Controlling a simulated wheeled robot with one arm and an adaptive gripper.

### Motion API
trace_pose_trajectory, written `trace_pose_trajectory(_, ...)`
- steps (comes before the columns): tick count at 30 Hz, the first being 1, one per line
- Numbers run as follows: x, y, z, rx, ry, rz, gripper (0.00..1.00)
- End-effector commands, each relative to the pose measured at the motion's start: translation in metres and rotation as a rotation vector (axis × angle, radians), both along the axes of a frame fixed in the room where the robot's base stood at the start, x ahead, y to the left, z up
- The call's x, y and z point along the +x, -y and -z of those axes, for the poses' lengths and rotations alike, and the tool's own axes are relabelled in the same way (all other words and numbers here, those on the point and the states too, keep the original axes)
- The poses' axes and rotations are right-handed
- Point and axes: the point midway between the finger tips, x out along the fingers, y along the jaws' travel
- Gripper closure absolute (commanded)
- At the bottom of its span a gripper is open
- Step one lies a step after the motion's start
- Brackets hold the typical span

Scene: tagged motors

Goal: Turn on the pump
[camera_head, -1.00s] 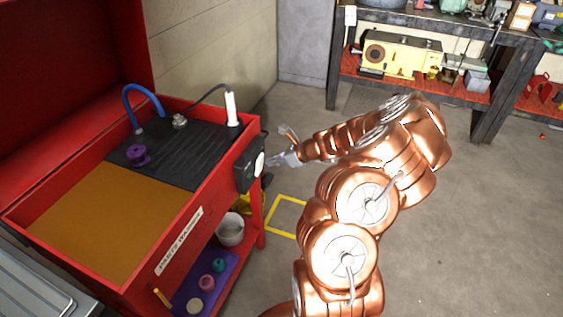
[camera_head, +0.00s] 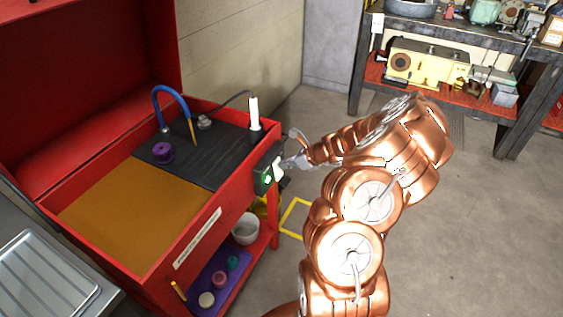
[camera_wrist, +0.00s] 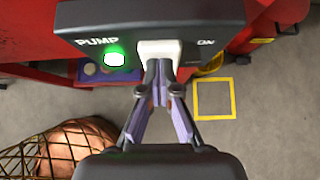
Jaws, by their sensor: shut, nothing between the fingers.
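The dark pump switch box (camera_head: 264,172) is on the right side of the red parts washer (camera_head: 212,222). In the wrist view the box (camera_wrist: 215,15) reads PUMP on the left and ON on the right. Its green light (camera_wrist: 114,56) is lit, and also glows in the head view (camera_head: 267,180). The white switch (camera_wrist: 160,48) sits between the light and the ON label. My gripper (camera_wrist: 160,66) is shut and empty, its tips at the switch's near edge and seemingly touching it. A yellow-brown stream (camera_head: 193,130) runs from the blue hose (camera_head: 172,93) into the washer.
A purple part (camera_head: 162,152) and a white bottle (camera_head: 254,113) stand on the washer's black mat. A bucket (camera_head: 246,229) and a purple tray (camera_head: 222,287) sit on the lower shelf. Grey floor is clear to the right; a workbench (camera_head: 455,35) stands behind.

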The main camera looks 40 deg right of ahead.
Motion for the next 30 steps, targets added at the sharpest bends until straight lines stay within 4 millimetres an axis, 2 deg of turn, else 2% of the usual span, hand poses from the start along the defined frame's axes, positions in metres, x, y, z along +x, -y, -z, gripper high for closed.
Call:
trace_pose_trajectory(7,0.000,0.001,0.000,-0.001,0.001,0.002,1.00)
trace_pose_trajectory(19,0.000,0.001,-0.015,-0.001,0.003,0.001,1.00)
trace_pose_trajectory(30,0.000,0.001,-0.015,-0.001,0.003,0.001,1.00)
